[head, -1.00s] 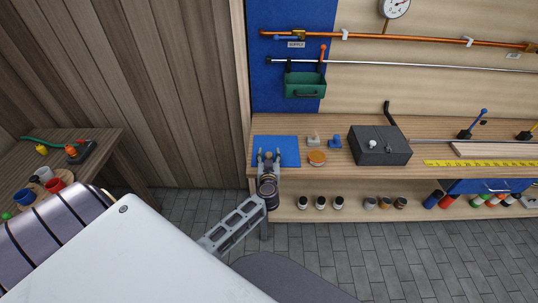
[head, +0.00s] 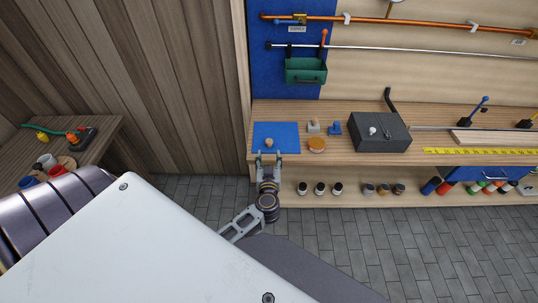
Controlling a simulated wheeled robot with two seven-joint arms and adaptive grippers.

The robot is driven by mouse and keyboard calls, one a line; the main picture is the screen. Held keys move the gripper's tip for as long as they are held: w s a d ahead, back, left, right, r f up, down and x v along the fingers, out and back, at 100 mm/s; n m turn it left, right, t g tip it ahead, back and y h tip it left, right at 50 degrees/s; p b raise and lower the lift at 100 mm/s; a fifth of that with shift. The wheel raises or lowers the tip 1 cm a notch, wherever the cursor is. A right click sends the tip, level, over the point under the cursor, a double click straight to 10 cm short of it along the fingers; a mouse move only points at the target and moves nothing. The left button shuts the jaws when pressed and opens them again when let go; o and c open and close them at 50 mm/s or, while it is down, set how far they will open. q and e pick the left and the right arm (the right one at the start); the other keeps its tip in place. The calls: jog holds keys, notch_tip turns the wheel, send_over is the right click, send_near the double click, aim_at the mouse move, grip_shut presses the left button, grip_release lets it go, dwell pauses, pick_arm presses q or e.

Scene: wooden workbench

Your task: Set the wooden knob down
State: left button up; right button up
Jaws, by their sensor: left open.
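The wooden knob (head: 269,143) is a small tan piece resting on the blue mat (head: 287,132) at the left end of the workbench. My left gripper (head: 267,156) is open and empty at the mat's front edge. Its two fingers point toward the knob, with the knob beyond the fingertips and apart from them. My right gripper is not in view.
Right of the mat are a round orange-topped piece (head: 317,145), a pale knobbed piece (head: 313,126) and a blue piece (head: 335,128). A dark metal box (head: 380,132) stands farther right. Several jars line the shelf below. A side table (head: 95,150) is at left.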

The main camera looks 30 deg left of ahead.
pick_arm(q)
jog(key=shift+s+d, duration=0.1)
jog(key=shift+s, duration=0.05)
dwell(0.8)
jog(key=s+d+f+m+g+h, duration=0.1)
jog(key=s+d+f+m+h, duration=0.25)
jog(key=f, duration=0.75)
jog(key=s+d+f+m+g+h, duration=0.1)
jog(key=s+d+f+m+h, duration=0.2)
jog(key=f, duration=0.9)
jog(key=s+d+f+m+g+h, duration=0.1)
jog(key=s+d+f+m+h, duration=0.3)
jog(key=f, duration=0.7)
jog(key=s+a+f+g, duration=0.2)
jog(key=s+f, duration=0.4)
jog(key=s, duration=0.5)
jog(key=s+a+f+n+g+y, duration=0.1)
jog(key=s+f+g, duration=0.3)
jog(key=s, duration=0.7)
jog(key=s+a+f+g+y, duration=0.1)
jog(key=s+a+f+g, duration=0.2)
jog(key=s+f, duration=0.6)
jog(key=shift+s+a+n+g, duration=0.3)
jog(key=shift+s+n+g, duration=0.1)
jog(key=shift+s, duration=0.65)
jog(key=shift+o, duration=0.7)
jog(key=shift+w+r, duration=0.1)
